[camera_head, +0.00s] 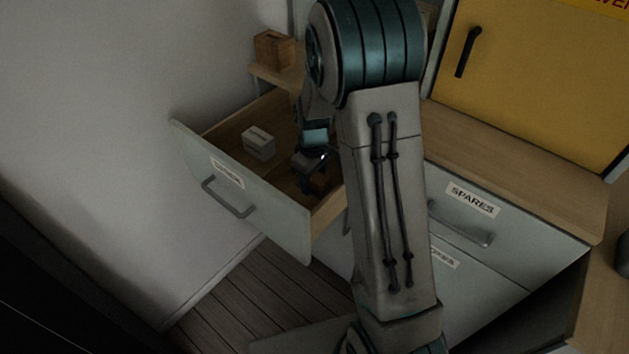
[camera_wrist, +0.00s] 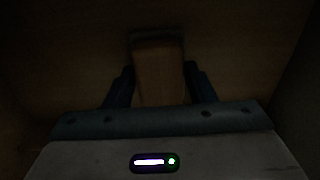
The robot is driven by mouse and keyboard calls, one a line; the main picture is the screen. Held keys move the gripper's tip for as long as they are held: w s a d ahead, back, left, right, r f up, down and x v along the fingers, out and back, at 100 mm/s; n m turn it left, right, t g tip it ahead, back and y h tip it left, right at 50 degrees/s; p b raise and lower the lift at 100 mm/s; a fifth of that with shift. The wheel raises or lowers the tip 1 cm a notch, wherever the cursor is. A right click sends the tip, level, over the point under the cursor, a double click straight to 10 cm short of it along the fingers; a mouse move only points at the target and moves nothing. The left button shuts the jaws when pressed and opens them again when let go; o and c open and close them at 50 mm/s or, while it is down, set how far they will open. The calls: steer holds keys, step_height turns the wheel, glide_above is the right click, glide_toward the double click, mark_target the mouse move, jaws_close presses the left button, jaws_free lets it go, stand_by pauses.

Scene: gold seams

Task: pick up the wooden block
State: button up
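The wooden block (camera_wrist: 158,72) is a brown block, dim in the wrist view, lying between the two dark fingers of my gripper (camera_wrist: 160,82). One finger is close along each side of it. It is too dark to tell whether the fingers touch it. In the head view my gripper (camera_head: 308,166) points down into the open drawer (camera_head: 240,195), toward its right side. A dark reddish-brown patch below the fingers there seems to be the block (camera_head: 321,181), partly hidden by my gripper and arm.
A pale box (camera_head: 258,143) stands in the drawer, left of my gripper. The drawer walls are close around. A small wooden box (camera_head: 273,48) sits on the ledge behind. A yellow cabinet (camera_head: 540,85) and shut drawers labelled SPARES (camera_head: 485,208) are at the right.

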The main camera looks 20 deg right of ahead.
steer(key=shift+c, duration=0.5)
steer(key=shift+r, duration=0.55)
step_height(320, 180, up, 9)
steer(key=shift+p, duration=0.65)
steer(key=shift+o, duration=0.5)
steer(key=shift+r, duration=0.1)
